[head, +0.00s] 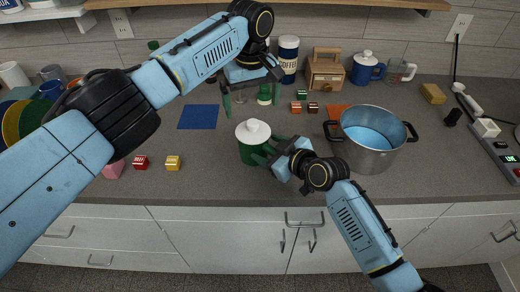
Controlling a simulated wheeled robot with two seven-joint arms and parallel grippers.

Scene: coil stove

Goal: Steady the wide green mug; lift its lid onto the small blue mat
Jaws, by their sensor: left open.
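The wide green mug (252,156) stands upright on the grey counter with its white lid (253,131) on top. The small blue mat (198,117) lies flat and bare to the left of the mug. My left gripper (251,99) is open and empty, pointing down above and behind the mug, its fingers apart. My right gripper (270,149) reaches in from the lower right to the mug's right side, fingertips close to or touching it. The handle is hidden or hard to tell from the fingers, so its grip is unclear.
A steel pot (371,150) stands close right of my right gripper.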

